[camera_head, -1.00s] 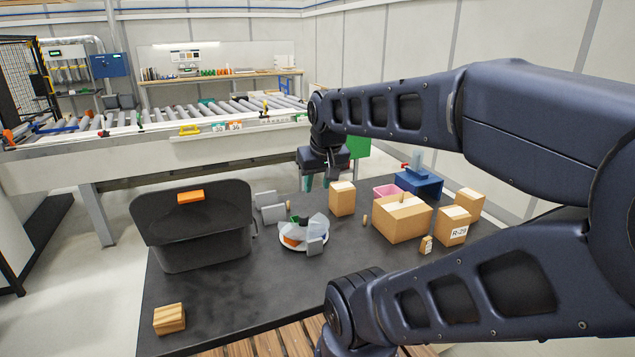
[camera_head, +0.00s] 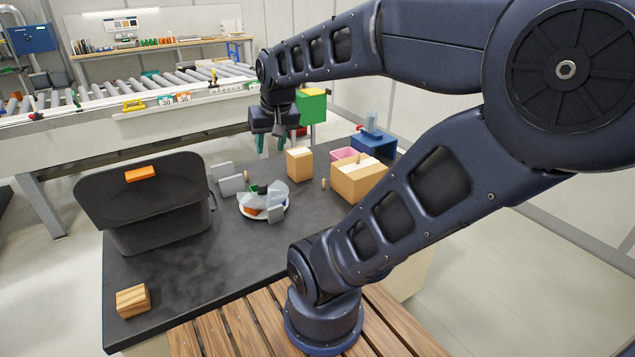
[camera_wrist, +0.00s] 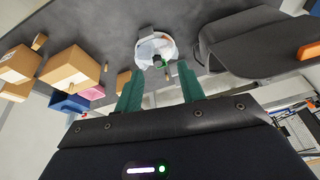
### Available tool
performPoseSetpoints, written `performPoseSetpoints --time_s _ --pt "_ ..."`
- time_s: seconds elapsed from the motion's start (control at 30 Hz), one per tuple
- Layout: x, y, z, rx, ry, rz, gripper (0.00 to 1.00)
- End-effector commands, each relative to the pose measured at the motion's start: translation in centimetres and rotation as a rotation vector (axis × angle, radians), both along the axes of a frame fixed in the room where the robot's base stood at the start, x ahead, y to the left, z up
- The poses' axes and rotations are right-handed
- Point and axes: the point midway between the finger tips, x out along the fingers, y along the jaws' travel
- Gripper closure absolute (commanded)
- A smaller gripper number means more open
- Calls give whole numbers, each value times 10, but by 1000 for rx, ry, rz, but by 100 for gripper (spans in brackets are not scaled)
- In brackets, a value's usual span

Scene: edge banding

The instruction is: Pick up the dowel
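A small upright tan peg, which looks like a dowel (camera_head: 323,183), stands on the dark table between two cardboard boxes; it also shows in the wrist view (camera_wrist: 105,67). A similar tan peg (camera_head: 245,175) stands by the grey blocks, and another (camera_head: 362,157) shows at the top of the larger box. I cannot tell which is the task's dowel. My gripper (camera_head: 275,144) hangs above the table's far side, pointing down. In the wrist view its two green fingers (camera_wrist: 161,82) are wide apart with nothing between them.
A black bin (camera_head: 150,225) with an orange tag stands at left. A round white tray (camera_head: 263,210) holds mixed pieces. A tall box (camera_head: 299,165), a larger box (camera_head: 358,182), a pink bin (camera_head: 343,154) and a blue holder (camera_head: 373,146) crowd the right. The front table is mostly clear.

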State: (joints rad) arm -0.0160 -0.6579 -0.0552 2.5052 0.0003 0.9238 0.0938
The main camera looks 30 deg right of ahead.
Motion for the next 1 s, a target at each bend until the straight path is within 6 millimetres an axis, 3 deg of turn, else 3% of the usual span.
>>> performPoseSetpoints --time_s 0.47,1.0 --pt "101 -56 -45 149 117 -410 61" --pt "190 -136 -132 160 193 -908 61"
